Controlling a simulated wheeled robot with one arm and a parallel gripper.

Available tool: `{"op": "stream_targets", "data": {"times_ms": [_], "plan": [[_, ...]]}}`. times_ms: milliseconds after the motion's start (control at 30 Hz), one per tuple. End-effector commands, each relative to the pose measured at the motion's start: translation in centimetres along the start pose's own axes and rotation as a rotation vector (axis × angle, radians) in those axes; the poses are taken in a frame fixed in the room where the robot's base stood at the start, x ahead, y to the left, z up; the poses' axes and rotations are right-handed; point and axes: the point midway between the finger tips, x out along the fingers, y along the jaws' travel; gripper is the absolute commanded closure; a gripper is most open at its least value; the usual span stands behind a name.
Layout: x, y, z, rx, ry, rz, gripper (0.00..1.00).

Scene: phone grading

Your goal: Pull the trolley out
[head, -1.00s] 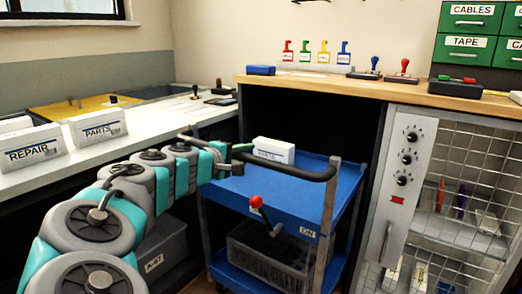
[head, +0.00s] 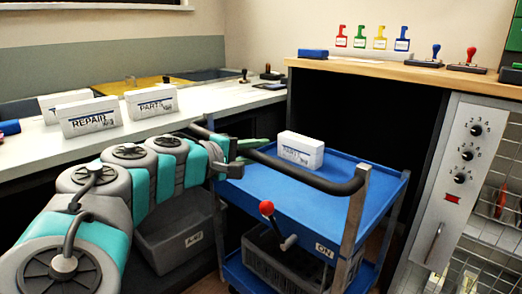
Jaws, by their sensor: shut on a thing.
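The blue trolley (head: 277,203) stands in front of the dark opening under the wooden counter, with its upper shelf clear of the bay in large part. Its dark push handle (head: 318,182) runs along the near side. My gripper (head: 246,147) is at the left end of the handle and is shut on it; the fingertips are small and partly hidden. A white box (head: 301,149) lies on the upper shelf. A red-knobbed lever (head: 267,208) sits on the trolley's front, near a label reading ON. A dark crate (head: 290,262) is on the lower shelf.
A white worktop (head: 120,140) with REPAIR (head: 90,118) and PARTS (head: 151,102) boxes runs along the left. A grey bin (head: 178,240) stands on the floor beneath it. A panel with knobs (head: 460,170) and a wire cage stand close on the right.

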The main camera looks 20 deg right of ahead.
Motion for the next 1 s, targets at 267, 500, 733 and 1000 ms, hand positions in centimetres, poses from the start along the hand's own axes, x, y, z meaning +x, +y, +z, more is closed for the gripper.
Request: {"op": "stream_targets", "data": {"times_ms": [267,500,733,1000], "plan": [[0.1,-0.1,0.0,0.0,-0.002,-0.003,0.63],[0.1,-0.1,0.0,0.0,0.0,-0.001,0.43],[-0.2,0.0,0.0,0.0,0.001,-0.001,0.43],[-4.0,0.0,-0.1,0.0,0.004,-0.001,0.43]]}}
